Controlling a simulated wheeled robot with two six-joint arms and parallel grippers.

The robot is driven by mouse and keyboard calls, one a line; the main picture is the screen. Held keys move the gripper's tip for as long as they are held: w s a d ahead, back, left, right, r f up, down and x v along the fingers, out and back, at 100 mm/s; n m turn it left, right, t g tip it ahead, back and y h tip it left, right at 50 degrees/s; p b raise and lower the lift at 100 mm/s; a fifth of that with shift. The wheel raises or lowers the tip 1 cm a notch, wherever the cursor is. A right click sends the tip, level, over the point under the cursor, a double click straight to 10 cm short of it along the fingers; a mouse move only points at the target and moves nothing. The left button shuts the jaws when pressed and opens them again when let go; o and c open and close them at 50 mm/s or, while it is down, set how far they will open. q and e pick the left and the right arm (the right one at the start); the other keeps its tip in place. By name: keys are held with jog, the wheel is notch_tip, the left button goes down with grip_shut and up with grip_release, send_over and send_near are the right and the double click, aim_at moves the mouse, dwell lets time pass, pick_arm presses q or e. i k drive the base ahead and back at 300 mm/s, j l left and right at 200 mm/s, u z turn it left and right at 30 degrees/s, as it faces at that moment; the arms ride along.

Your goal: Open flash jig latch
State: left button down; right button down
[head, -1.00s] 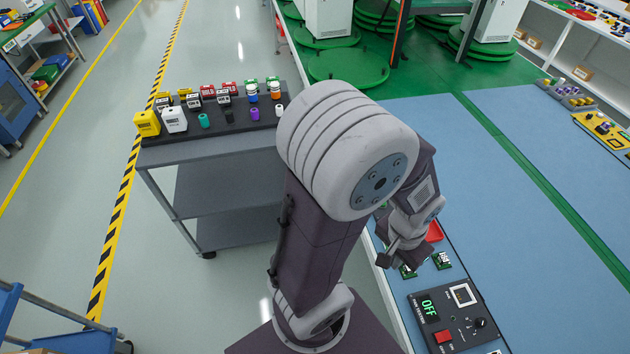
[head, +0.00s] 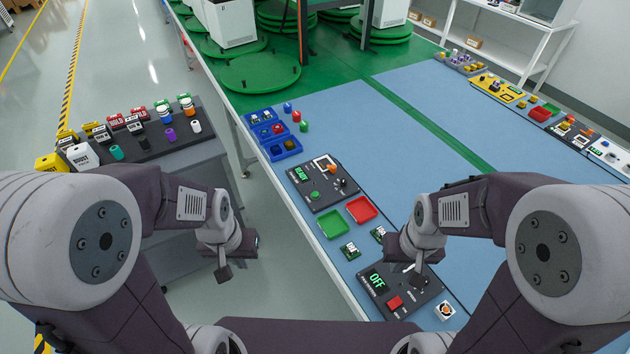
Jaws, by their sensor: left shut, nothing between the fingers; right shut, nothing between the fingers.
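A black panel with a green lit display (head: 302,174) lies on the blue bench top. It has a green button, a white-framed socket and an orange part (head: 330,167) that may be the jig's latch; its position is too small to tell. A second black panel (head: 378,304) reads OFF and has a red button; my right gripper hides part of it. I cannot read which panel is the flash jig. My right gripper (head: 412,280) is shut and empty over the OFF panel. My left gripper (head: 224,276) is shut and empty, left of the bench edge.
A green tray (head: 333,224), a red tray (head: 361,209) and small green boards (head: 350,251) lie between the panels. Blue bins (head: 284,148) stand behind the display panel. A grey cart (head: 205,155) with coloured parts stands left. The bench's middle is clear.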

aim_at(333, 168)
jog(key=i+j, duration=0.85)
jog(key=j+u, duration=0.05)
jog(key=j, duration=0.05)
